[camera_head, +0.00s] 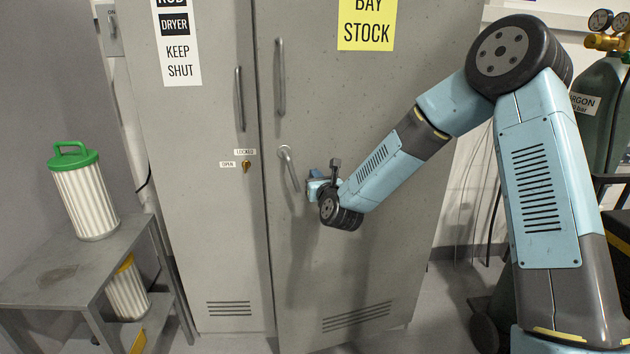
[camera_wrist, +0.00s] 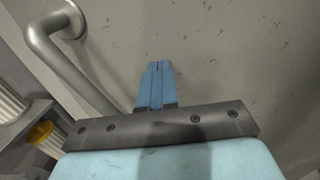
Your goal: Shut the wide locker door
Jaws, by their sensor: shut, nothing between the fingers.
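The wide locker door (camera_head: 350,240) is the grey right-hand door with the yellow BAY STOCK label. Its left edge seems to stand a little forward of the narrow door, with its lower corner lower in view, so it looks slightly ajar. It carries an upright pull handle (camera_head: 281,77) and a lever handle (camera_head: 290,168), which also shows in the wrist view (camera_wrist: 72,65). My gripper (camera_head: 312,187) is just right of the lever, in front of the door. In the wrist view its blue fingers (camera_wrist: 158,68) are together and empty, pointing at the door face. I cannot tell whether they touch it.
The narrow locker door (camera_head: 210,220) on the left has a keep-shut label and a key lock (camera_head: 246,166). A bench (camera_head: 85,265) at the left bears a green-lidded filter canister (camera_head: 85,200). A gas cylinder (camera_head: 598,130) stands at the right.

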